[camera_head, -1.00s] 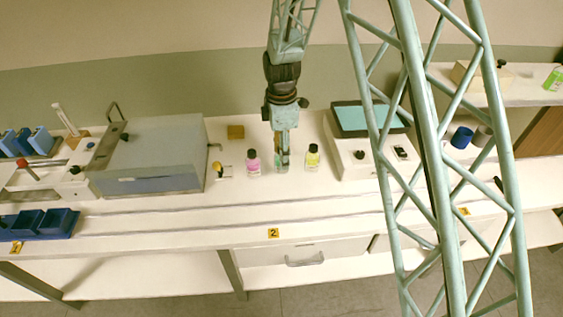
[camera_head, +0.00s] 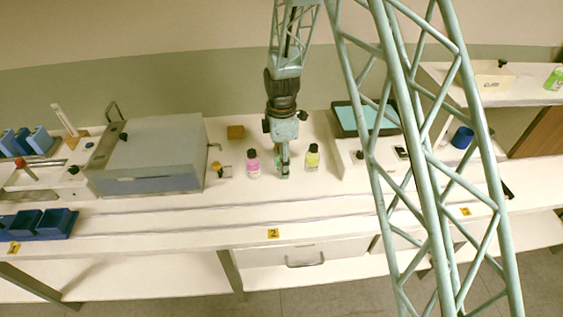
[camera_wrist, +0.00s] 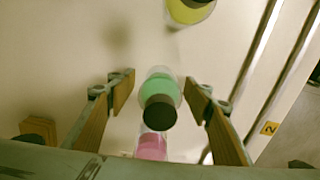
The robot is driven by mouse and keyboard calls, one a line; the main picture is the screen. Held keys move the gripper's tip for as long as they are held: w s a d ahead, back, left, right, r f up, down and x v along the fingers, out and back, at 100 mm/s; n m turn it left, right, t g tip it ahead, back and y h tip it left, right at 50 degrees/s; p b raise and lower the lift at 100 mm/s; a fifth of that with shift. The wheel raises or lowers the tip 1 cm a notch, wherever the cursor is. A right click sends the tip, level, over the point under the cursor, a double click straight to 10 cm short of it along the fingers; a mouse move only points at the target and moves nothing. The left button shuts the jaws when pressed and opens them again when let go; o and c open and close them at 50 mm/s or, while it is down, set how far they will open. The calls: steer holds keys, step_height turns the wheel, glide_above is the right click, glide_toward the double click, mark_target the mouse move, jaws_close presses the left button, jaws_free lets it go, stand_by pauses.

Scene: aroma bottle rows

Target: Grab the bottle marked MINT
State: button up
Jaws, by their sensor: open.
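A bottle with green contents and a dark cap (camera_wrist: 160,108) stands between the two fingers of my gripper (camera_wrist: 160,88) in the wrist view. The fingers are apart, with a gap visible on each side of it. In the head view my gripper (camera_head: 283,168) is lowered over this bottle and mostly hides it. A pink bottle (camera_head: 253,165) stands to its left and a yellow bottle (camera_head: 312,158) to its right. In the wrist view the pink bottle (camera_wrist: 152,147) is below the green one and the yellow bottle (camera_wrist: 190,8) is at the top edge. I cannot read any label.
A large grey box-shaped device (camera_head: 150,155) stands left of the bottles. A device with a teal top (camera_head: 362,118) stands to the right. A small yellow-brown block (camera_head: 235,132) lies behind. The white bench (camera_head: 330,205) is clear in front of the bottles.

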steer(key=shift+c, duration=0.7)
steer(key=c, duration=0.9)
steer(key=shift+r, duration=0.1)
steer(key=shift+r+p, duration=0.3)
steer(key=shift+r, duration=1.25)
steer(key=shift+s+r, duration=0.15)
steer(key=s+d, duration=0.2)
steer(key=s, duration=0.3)
steer(key=s+d+r, duration=0.1)
steer(key=s, duration=0.3)
steer(key=s+d, duration=0.2)
steer(key=s, duration=0.3)
steer(key=shift+s+d+r+p, duration=0.2)
steer(key=shift+s+d+p, duration=0.1)
steer(key=shift+s, duration=0.05)
